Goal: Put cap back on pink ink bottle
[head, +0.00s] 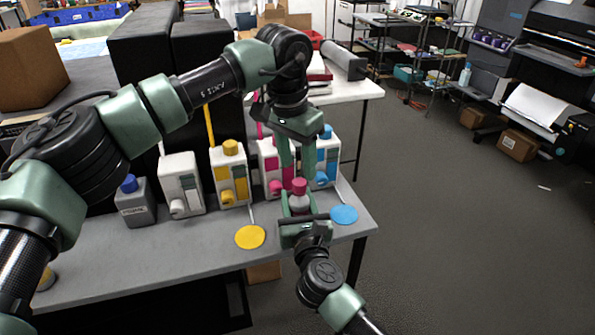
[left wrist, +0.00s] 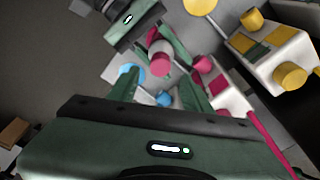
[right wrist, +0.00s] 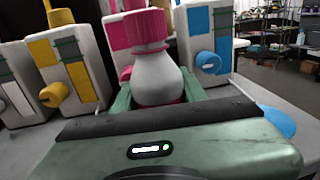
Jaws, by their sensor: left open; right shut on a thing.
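The pink ink bottle (head: 299,202) is a small pale grey bottle with pink at its base, held upright by my right gripper (head: 299,212). The pink cap (head: 299,185) sits on top of its neck; whether it is fully seated I cannot tell. In the right wrist view, the bottle (right wrist: 158,80) stands between the fingers with the cap (right wrist: 146,30) above. My left gripper (head: 296,168) is open, pointing down just above the cap, with nothing between its fingers. In the left wrist view, the cap (left wrist: 160,63) lies beyond the open fingers.
White ink containers with a yellow panel (head: 229,180), a pink panel (head: 269,150) and a blue panel (head: 327,160) stand behind on the grey table (head: 190,250). A yellow disc (head: 250,237) and a blue disc (head: 344,215) lie at the table's front.

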